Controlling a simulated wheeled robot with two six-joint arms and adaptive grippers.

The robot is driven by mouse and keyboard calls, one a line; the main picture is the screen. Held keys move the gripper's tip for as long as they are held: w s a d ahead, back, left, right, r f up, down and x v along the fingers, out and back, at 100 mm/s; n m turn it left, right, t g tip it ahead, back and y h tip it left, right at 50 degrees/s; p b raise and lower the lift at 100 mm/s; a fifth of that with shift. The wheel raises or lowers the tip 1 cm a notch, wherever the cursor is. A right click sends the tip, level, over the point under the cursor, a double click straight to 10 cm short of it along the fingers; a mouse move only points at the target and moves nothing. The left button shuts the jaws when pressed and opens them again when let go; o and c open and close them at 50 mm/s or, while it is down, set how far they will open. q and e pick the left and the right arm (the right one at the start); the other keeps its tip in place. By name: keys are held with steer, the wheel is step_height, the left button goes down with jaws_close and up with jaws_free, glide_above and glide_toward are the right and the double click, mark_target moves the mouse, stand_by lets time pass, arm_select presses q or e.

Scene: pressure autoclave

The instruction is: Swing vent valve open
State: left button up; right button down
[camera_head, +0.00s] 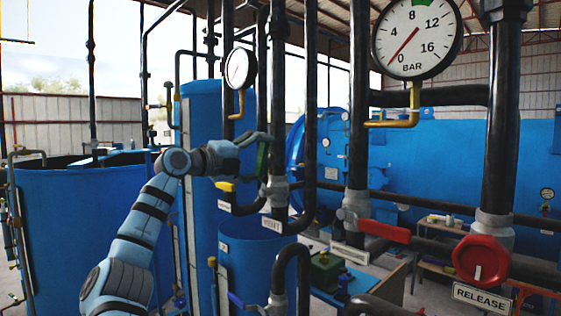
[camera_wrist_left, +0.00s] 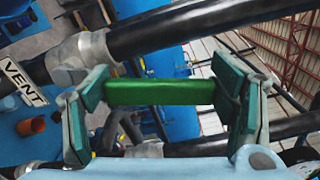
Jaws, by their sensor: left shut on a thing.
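The green vent valve handle (camera_head: 262,158) stands about upright beside a dark vertical pipe in the head view. In the left wrist view the green handle (camera_wrist_left: 160,92) spans the space between my finger pads. The "VENT" label (camera_head: 272,224) hangs below the grey valve body (camera_head: 276,189); the label also shows in the left wrist view (camera_wrist_left: 23,83). My left gripper (camera_head: 262,141) is at the handle and shut on it; it also shows in the left wrist view (camera_wrist_left: 160,95). Its fingers partly cover the handle in the head view. My right gripper is out of view.
Dark vertical pipes stand close around the handle. A yellow-handled valve (camera_head: 226,186) is just left, a red lever (camera_head: 384,231) to the right, and a red "RELEASE" wheel (camera_head: 481,260) farther right. A large pressure gauge (camera_head: 416,38) and a smaller one (camera_head: 240,68) sit above.

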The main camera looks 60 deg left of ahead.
arm_select(q)
steer(key=shift+s+a+r+n+p, duration=0.1)
steer(key=shift+a+n+p, duration=0.05)
steer(key=shift+a+n, duration=0.2)
steer(key=shift+s+a+r+n+p, duration=0.1)
steer(key=shift+a+n+p, duration=0.05)
steer(key=shift+a+n, duration=0.2)
steer(key=shift+s+a+n+p, duration=0.15)
steer(key=shift+a+n+p, duration=0.35)
steer(key=shift+a+n, duration=0.45)
steer(key=shift+d, duration=0.1)
steer(key=o, duration=1.7)
steer(key=shift+f, duration=0.1)
